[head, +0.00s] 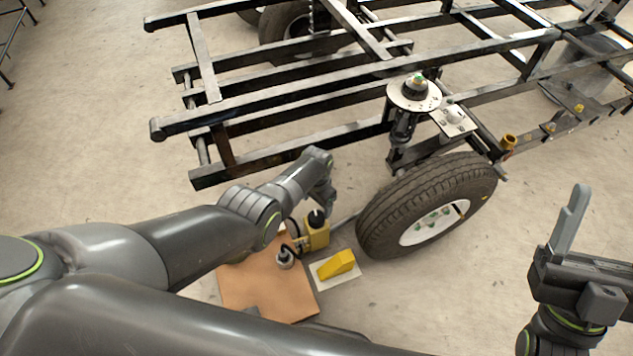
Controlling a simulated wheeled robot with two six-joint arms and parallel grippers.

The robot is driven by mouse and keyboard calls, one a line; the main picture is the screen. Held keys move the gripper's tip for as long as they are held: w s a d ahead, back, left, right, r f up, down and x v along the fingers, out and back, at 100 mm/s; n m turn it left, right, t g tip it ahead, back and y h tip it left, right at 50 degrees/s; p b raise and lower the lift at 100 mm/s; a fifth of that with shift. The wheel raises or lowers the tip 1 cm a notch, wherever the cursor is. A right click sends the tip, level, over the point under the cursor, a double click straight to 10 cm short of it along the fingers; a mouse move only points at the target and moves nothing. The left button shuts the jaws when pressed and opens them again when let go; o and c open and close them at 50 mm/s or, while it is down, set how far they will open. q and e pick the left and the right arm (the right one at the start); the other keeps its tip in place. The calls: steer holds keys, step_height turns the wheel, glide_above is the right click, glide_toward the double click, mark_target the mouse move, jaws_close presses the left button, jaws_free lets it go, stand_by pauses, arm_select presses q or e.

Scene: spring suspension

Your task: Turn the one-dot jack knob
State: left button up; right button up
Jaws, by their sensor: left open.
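A small yellow jack (317,238) stands at the edge of a brown board, left of the near wheel. A dark knob (317,217) sits on its top; I cannot make out any dots. A grey round piece (285,259) stands beside the jack on the board. My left arm comes in from the left and bends down above the jack. My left gripper (326,200) is open close above the knob; whether it touches the knob cannot be told. My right gripper (575,255) is at the lower right, away from the jack, one finger pointing up.
The brown board (262,303) lies on the floor, partly under my arm. A yellow wedge (337,264) rests on a pale pad (343,280). The wheel (387,217) and spring strut (403,125) are right of the jack. The black frame (290,101) spans above. Floor right of the wheel is clear.

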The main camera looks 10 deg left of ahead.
steer(key=w+d+f+m+g+h+p, duration=0.25)
steer(key=f+g, duration=0.35)
steer(key=f, duration=0.3)
steer(key=w+d+f+m+g+h+p, duration=0.1)
steer(key=w+f+m+g+h, duration=0.3)
steer(key=f+g, duration=0.4)
arm_select(q)
step_height(320, 180, up, 8)
steer(key=p, duration=0.2)
steer(key=shift+p, duration=0.35)
arm_select(e)
steer(key=s+a+f+g+y, duration=0.3)
steer(key=s+f+g, duration=0.7)
steer(key=s+f, duration=0.4)
steer(key=shift+a+f+g, duration=0.3)
steer(key=shift+a+f, duration=0.05)
steer(key=shift+f, duration=0.15)
steer(key=shift+w, duration=0.1)
